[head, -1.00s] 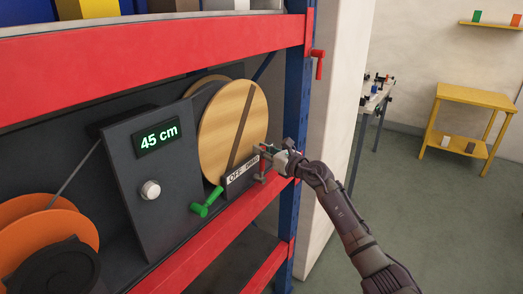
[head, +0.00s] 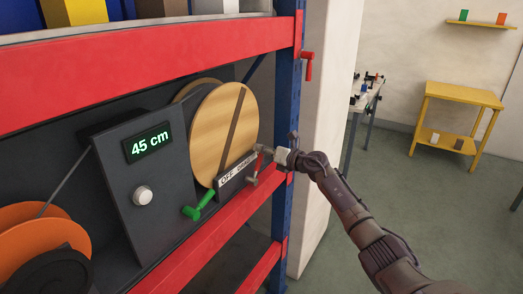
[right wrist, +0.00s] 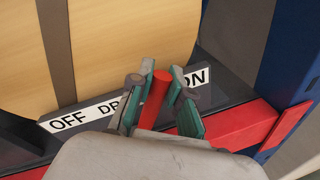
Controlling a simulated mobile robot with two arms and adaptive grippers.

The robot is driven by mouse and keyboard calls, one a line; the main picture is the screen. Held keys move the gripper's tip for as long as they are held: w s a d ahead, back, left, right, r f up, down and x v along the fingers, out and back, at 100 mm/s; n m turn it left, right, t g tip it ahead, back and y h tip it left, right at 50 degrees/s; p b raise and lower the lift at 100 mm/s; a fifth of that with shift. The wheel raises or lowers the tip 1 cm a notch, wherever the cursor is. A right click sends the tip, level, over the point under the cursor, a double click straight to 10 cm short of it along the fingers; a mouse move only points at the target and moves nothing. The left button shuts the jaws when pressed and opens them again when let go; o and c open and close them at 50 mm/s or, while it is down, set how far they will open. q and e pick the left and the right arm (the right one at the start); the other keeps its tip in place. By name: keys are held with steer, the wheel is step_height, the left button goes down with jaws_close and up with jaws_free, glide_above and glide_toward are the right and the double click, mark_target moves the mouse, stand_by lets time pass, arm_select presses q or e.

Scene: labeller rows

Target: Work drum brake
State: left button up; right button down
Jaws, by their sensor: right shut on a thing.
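A large pale wooden drum (head: 208,125) with a dark band across its face stands in the rack. At its foot is a white label plate (head: 232,174) that reads OFF on the left; the right wrist view shows the plate (right wrist: 70,119) with ON at its right end. A red lever (right wrist: 155,98) rises at the plate, nearer the ON end. My right gripper (right wrist: 156,80) has its green-grey fingers on either side of the lever and is shut on it. In the head view my right gripper (head: 259,158) partly hides the lever. My left gripper is not in view.
Left of the drum is a grey panel with a 45 cm display (head: 148,142) and a white knob (head: 142,195). A green crank (head: 198,206) sits below the drum. The rack's red beam (head: 215,240) and blue post (head: 283,110) are close by. Open floor lies at right.

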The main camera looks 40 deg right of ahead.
steer(key=shift+f, duration=0.1)
steer(key=c, duration=1.1)
jaws_free()
steer(key=shift+s, duration=0.1)
steer(key=v, duration=1.1)
steer(key=shift+s+d, duration=0.1)
steer(key=shift+s, duration=0.25)
